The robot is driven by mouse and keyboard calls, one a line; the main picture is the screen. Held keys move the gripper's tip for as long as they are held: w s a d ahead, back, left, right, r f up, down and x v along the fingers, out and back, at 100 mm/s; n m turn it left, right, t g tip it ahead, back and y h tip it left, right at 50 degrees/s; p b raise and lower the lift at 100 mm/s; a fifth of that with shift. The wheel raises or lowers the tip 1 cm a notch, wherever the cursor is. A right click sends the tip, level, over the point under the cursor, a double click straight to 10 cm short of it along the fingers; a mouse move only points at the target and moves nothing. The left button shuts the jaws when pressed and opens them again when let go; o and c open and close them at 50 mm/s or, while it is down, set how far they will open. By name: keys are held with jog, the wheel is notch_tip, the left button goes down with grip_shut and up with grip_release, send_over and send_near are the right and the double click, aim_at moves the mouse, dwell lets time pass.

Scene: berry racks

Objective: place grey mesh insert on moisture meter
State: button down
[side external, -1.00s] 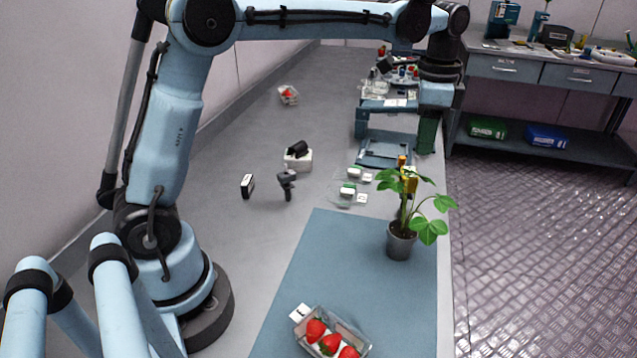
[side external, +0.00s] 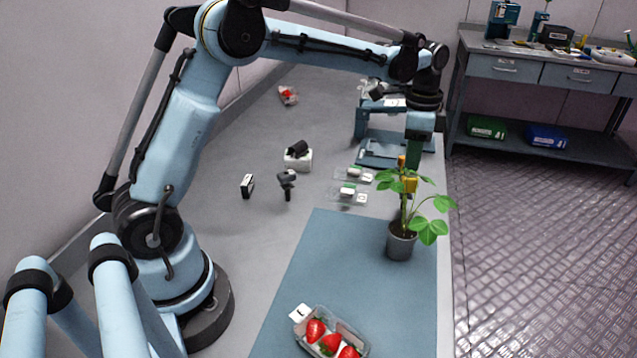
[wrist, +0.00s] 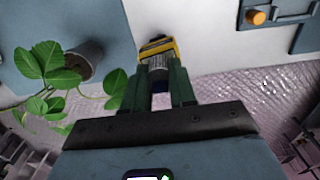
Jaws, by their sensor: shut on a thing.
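The yellow moisture meter (side external: 410,185) stands behind the potted plant near the table's right edge, partly hidden by leaves. It also shows in the wrist view (wrist: 153,45), just beyond my fingertips. My gripper (side external: 413,166) points down right above the meter. In the wrist view, my gripper (wrist: 157,72) has its two green fingers shut on the grey mesh insert (wrist: 158,64), with the meter's yellow body close around or behind its far end. I cannot tell whether insert and meter touch. The insert is not clearly visible in the side view.
The potted plant (side external: 400,241) stands close in front of the meter, its leaves (wrist: 48,62) left of my fingers. A strawberry punnet (side external: 333,335) sits on the blue mat (side external: 312,262). Small clear trays (side external: 348,195) and a blue rack (side external: 372,150) lie behind.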

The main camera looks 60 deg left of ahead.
jog(key=shift+f, duration=0.1)
jog(key=c, duration=0.9)
grip_release()
notch_tip(320, 180, up, 12)
jog(key=s+f+n+t, duration=0.2)
jog(key=s+f+n, duration=0.1)
jog(key=s, duration=0.3)
jog(key=s+d+f+n+t, duration=0.1)
jog(key=s+f+n+t, duration=0.1)
jog(key=s, duration=0.5)
jog(key=s+d+f+n+t, duration=0.1)
jog(key=s+f+n+t, duration=0.2)
jog(key=s, duration=0.3)
jog(key=shift+s+d+f+n, duration=0.15)
jog(key=shift+f+n, duration=0.1)
jog(key=shift+f, duration=0.1)
jog(key=shift+s+d+f+n, duration=0.1)
jog(key=shift+f+n, duration=0.15)
jog(key=shift+f, duration=0.1)
